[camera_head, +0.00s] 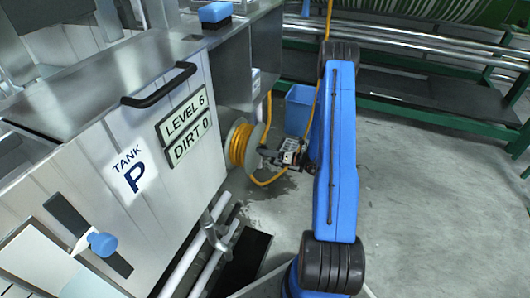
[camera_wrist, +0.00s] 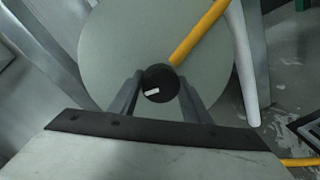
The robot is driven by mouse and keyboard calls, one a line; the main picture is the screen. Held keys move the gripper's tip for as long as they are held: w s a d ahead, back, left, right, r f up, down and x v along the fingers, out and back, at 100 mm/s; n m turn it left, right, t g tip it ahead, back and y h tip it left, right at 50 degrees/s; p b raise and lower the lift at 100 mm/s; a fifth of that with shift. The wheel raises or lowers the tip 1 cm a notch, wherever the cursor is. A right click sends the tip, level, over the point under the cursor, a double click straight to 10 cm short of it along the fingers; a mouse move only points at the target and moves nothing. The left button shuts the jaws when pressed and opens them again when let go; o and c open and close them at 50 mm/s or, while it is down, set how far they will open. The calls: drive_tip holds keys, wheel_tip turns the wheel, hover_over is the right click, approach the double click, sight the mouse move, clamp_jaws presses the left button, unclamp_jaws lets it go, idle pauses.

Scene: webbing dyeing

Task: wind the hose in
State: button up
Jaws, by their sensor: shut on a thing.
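The hose reel (camera_head: 257,132) is mounted on the side of the tank, with yellow hose (camera_head: 238,146) wound on its drum. One length of hose runs up from the reel beside the tank. Another loops below my gripper and passes up behind my blue arm. My gripper (camera_head: 268,157) is at the reel's outer face. In the wrist view its two fingers are closed on a dark round knob (camera_wrist: 158,84) in front of the reel's pale disc (camera_wrist: 112,45). Yellow hose (camera_wrist: 198,32) crosses the disc's upper right. My arm hides part of the hose.
Tank P (camera_head: 75,150), with signs reading level 6 and dirt 0, stands left. A blue bin (camera_head: 298,104) is behind the reel. A green-framed rack (camera_head: 420,118) runs along the back. A dark floor opening (camera_head: 243,262) lies below. The floor at right is clear.

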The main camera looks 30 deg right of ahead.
drive_tip(key=m, duration=0.5)
drive_tip(key=shift+w+d, duration=0.1)
drive_tip(key=shift+d, duration=0.15)
drive_tip(key=shift+a+f+m+g+y, duration=0.1)
drive_tip(key=shift+m+g+y, duration=0.3)
drive_tip(key=shift+m, duration=1.6)
drive_tip(key=o, duration=1)
drive_tip(key=v, duration=1.7)
drive_tip(key=shift+s+d, duration=0.2)
